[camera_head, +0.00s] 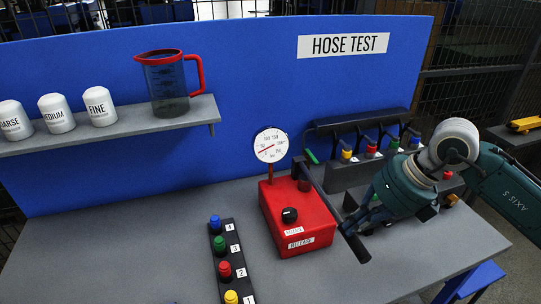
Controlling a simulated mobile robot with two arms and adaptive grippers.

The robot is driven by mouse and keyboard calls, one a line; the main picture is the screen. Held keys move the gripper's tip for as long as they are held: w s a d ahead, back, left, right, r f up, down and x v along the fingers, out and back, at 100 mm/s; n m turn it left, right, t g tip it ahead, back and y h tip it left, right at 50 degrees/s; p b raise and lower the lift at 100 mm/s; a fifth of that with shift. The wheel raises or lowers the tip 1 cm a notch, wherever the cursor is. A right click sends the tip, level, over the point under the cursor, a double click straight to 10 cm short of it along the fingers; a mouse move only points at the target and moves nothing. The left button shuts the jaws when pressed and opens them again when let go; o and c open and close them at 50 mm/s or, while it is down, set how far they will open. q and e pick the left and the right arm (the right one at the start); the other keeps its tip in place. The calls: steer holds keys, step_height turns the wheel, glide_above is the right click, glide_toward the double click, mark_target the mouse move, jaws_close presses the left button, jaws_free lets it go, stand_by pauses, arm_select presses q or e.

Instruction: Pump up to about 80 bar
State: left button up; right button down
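My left gripper is out of view.
A black rack with several coloured hose ends (346,155) stands behind the lever. A numbered strip with coloured caps (225,246) lies left of the pump. A shelf (140,128) holds a jug (167,85) and white canisters (57,113). The front left of the table is clear.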

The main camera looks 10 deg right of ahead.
step_height(320, 180, down, 4)
steer(key=shift+r+b, duration=0.25)
steer(key=shift+b, duration=0.8)
step_height(320, 180, up, 13)
steer(key=p, duration=1)
steer(key=shift+f, duration=0.3)
steer(key=shift+f+b, duration=5.7)
steer(key=shift+f, duration=0.4)
step_height(320, 180, up, 12)
steer(key=p, duration=0.9)
steer(key=shift+r+p, duration=0.15)
steer(key=shift+p, duration=0.2)
